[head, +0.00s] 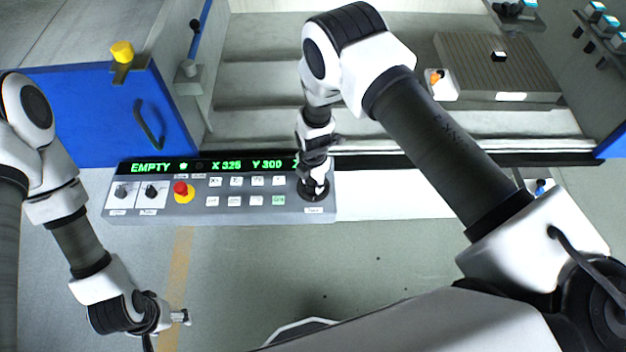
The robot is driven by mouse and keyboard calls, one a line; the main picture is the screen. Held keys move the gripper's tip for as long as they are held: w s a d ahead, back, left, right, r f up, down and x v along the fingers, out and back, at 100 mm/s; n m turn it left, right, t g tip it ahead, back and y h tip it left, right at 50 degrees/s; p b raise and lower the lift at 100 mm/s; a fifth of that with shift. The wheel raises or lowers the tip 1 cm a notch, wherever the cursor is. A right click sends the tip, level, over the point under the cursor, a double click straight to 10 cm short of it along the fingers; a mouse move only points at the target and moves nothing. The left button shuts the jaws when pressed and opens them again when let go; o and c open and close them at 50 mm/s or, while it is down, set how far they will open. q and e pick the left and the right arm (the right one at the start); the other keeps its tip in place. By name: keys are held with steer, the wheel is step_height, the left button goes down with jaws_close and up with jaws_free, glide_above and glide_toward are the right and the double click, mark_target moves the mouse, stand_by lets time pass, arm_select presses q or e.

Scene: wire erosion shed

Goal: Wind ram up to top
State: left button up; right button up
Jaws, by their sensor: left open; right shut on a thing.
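A long grey control panel (235,215) lies below the machine, with a dark display strip (205,166) reading EMPTY, X 325 and Y 300 in green. The right end of the readout is hidden by my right arm. At the panel's right end is a round black handwheel (303,195). My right gripper (315,190) points down onto it and is shut on it; the fingers and grip are partly hidden. The ram itself I cannot make out. My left gripper (178,318) is open and empty, low at the left, over the floor and apart from the panel.
The panel also has a red stop button (181,189), two black rotary switches (136,192) and several small keys. The floor in front is clear.

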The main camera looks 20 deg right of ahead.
mark_target(313, 181)
stand_by(0.4)
steer(key=o, duration=1.1)
steer(key=shift+o, duration=0.2)
step_height(313, 181, up, 12)
